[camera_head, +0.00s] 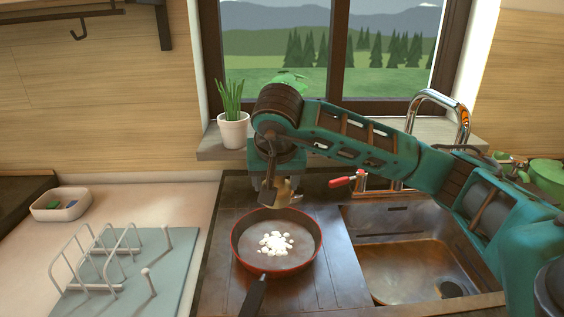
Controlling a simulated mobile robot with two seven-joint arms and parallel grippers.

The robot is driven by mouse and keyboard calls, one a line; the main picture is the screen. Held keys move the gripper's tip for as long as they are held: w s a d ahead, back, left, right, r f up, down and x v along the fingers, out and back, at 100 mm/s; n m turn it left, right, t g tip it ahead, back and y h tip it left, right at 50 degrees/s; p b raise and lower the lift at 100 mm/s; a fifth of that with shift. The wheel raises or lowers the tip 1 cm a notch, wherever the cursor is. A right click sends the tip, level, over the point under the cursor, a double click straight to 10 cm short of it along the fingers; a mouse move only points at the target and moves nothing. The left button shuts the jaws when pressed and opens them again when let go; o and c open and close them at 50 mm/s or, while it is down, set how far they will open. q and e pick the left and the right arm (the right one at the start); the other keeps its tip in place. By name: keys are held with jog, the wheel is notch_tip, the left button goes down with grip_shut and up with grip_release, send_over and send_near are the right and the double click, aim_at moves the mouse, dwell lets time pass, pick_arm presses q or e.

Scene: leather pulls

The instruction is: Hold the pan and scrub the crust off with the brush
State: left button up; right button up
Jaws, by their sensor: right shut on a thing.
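My right gripper (277,187) is above and behind the pan's far rim, shut on a small tan thing that looks like the brush (285,193). The gripper and arm hide part of the brush. It appears apart from the crust. My left gripper is not in view, and nothing holds the pan's handle.
A wire dish rack (100,262) on a blue-grey mat stands left. A potted plant (233,130) is on the sill. A white tray (61,204) sits far left.

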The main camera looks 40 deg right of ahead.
jog(key=shift+a+f+b, duration=0.1)
jog(key=shift+f+b, duration=0.25)
jog(key=shift+f, duration=0.5)
jog(key=b, duration=0.6)
send_over(276, 247)
notch_tip(276, 247, down, 8)
jog(key=shift+f, duration=0.15)
notch_tip(276, 247, up, 8)
jog(key=p, duration=0.5)
jog(key=shift+p, duration=0.4)
jog(key=s+d+r, duration=0.9)
jog(key=s+d, duration=0.1)
jog(key=s, duration=0.1)
jog(key=shift+s+d, duration=0.15)
jog(key=shift+d, duration=0.25)
